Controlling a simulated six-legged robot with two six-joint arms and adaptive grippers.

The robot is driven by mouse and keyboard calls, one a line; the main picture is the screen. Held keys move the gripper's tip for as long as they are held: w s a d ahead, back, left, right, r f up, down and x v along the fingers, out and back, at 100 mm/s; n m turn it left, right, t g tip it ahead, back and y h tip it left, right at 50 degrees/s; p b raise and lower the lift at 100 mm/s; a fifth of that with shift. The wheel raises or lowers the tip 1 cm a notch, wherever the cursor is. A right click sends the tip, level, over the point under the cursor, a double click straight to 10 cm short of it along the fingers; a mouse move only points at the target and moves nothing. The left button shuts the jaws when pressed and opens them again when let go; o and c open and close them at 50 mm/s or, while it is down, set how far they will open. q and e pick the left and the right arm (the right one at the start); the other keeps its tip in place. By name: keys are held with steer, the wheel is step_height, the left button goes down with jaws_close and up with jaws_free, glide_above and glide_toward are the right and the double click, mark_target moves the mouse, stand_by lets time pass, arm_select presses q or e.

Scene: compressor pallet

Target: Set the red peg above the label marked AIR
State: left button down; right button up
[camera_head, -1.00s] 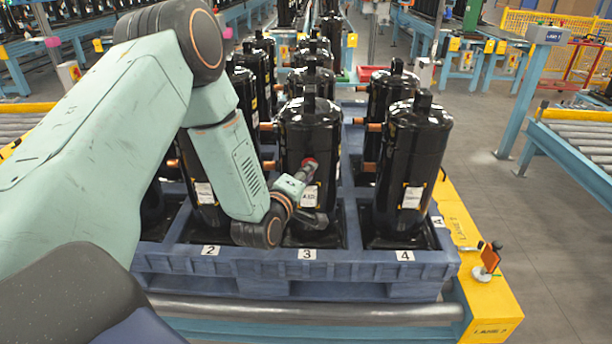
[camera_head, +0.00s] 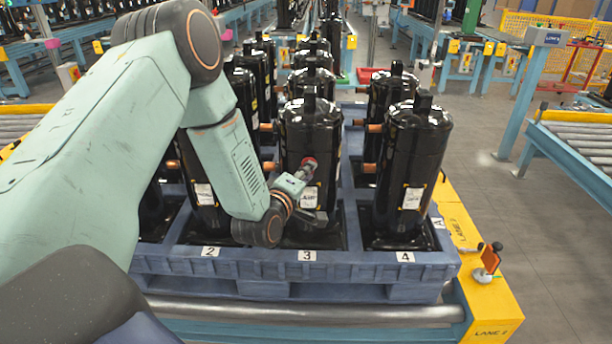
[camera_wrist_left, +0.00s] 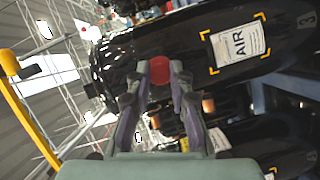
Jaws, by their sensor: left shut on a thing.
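The compressor above number 3 is a black cylinder (camera_head: 308,135) with a white label (camera_head: 309,198) on its front. The wrist view shows this label (camera_wrist_left: 238,42) reading AIR, turned on its side between yellow corner marks. My left gripper (camera_head: 301,176) is in front of the compressor, shut on the red peg (camera_head: 309,162). The peg's red round part shows between the fingertips in the wrist view (camera_wrist_left: 160,70). In the head view the peg appears above the label, close to the black surface. I cannot tell if they touch. My right gripper is out of view.
Neighbouring black compressors stand left (camera_head: 205,185) and right (camera_head: 415,160) in the blue pallet (camera_head: 275,265). Copper stubs (camera_head: 372,128) stick out between compressors. A yellow plate (camera_head: 492,315) with an orange flag piece (camera_head: 490,260) is at the right.

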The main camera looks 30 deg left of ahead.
arm_select(q)
steer(key=shift+w+a, duration=0.2)
steer(key=shift+w, duration=0.05)
stand_by(0.4)
steer(key=c, duration=1.1)
jaws_free()
steer(key=v, duration=1.2)
steer(key=shift+d, duration=0.1)
